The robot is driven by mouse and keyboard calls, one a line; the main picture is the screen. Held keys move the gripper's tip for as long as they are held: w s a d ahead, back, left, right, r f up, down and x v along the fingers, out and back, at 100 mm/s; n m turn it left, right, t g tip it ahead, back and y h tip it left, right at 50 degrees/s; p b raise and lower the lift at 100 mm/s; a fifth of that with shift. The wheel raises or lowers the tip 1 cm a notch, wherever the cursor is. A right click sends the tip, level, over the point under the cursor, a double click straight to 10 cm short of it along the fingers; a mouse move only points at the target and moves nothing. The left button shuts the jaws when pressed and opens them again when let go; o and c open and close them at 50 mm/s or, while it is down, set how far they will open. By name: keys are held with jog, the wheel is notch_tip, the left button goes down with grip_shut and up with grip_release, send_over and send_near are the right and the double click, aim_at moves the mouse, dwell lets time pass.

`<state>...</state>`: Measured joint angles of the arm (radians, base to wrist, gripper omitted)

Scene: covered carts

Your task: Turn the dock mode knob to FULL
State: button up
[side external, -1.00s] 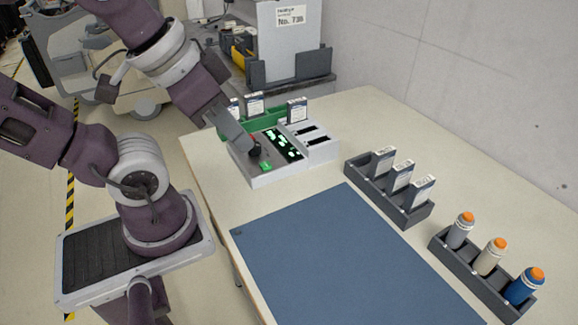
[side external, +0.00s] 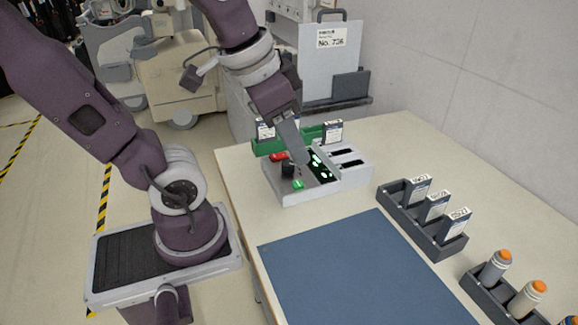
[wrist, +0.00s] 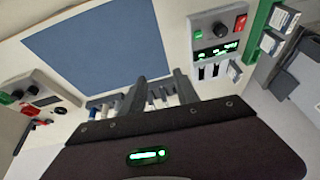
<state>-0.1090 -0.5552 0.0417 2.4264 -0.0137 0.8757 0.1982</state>
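The dock (side external: 293,196) is a grey box on the table. It carries a black knob (side external: 288,170), a red switch (side external: 279,157), a green lit button (side external: 298,184) and a dark display with green marks (side external: 319,164). In the wrist view the knob (wrist: 220,29) shows at upper right, with the display (wrist: 213,53) below it. The knob's pointer and mode labels are too small to read. My gripper (side external: 302,161) appears over the display, right of the knob, in the side view. In the wrist view its two fingers (wrist: 160,82) are apart with nothing between them.
A green rack (side external: 268,147) with labelled cards stands behind the dock. A dark card rack (side external: 425,222) and a bottle rack (side external: 492,303) stand to the right. A blue mat (side external: 340,268) lies in front. Another panel with knobs (wrist: 38,92) shows at left in the wrist view.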

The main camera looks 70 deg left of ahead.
jog(key=shift+o, duration=1)
jog(key=w+a+f+g, duration=0.2)
jog(key=w+a+f, duration=0.2)
jog(key=a, duration=0.5)
jog(key=shift+w+a+f+m+g, duration=0.2)
jog(key=shift+w+m+g, duration=0.15)
jog(key=shift+w, duration=0.8)
jog(key=m+g, duration=0.1)
jog(key=g, duration=0.1)
send_over(288, 163)
notch_tip(288, 163, down, 7)
jog(key=shift+a+f, duration=0.1)
jog(key=shift+f, duration=0.1)
notch_tip(288, 163, down, 6)
jog(key=shift+f, duration=0.1)
jog(key=shift+c, duration=0.4)
grip_shut()
